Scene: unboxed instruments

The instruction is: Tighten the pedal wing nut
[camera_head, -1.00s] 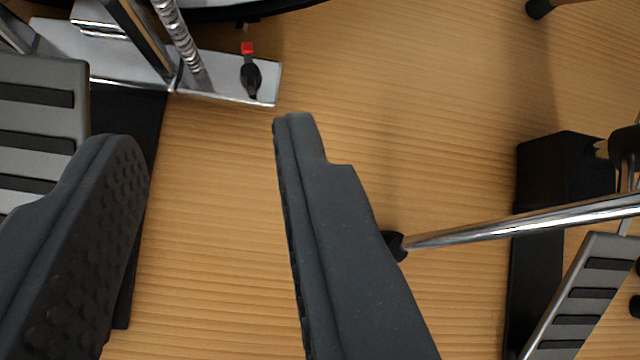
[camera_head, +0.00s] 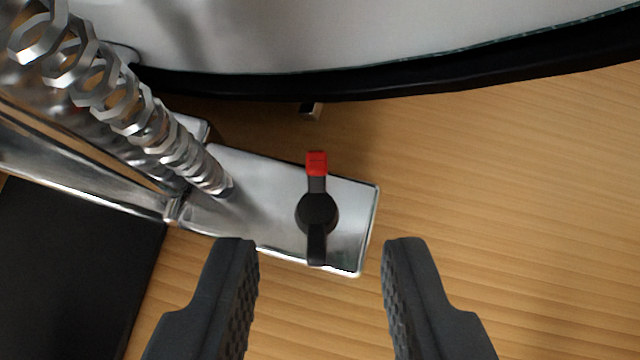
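The wing nut (camera_head: 317,214) is black with a round hub and two wings, one tipped in red. It sits on the bright metal pedal plate (camera_head: 262,170), near the plate's right end. Its red wing points up the picture and its black wing points down toward me. My gripper (camera_head: 320,250) is open and empty. The gap between the fingers is wider than the nut. I cannot tell the height of the fingers above the plate.
A coiled metal spring (camera_head: 125,110) and a metal post stand left of the nut. A large drum with a black rim (camera_head: 420,88) fills the top. A dark pedal base (camera_head: 70,270) lies at lower left. Wooden floor (camera_head: 520,200) is clear on the right.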

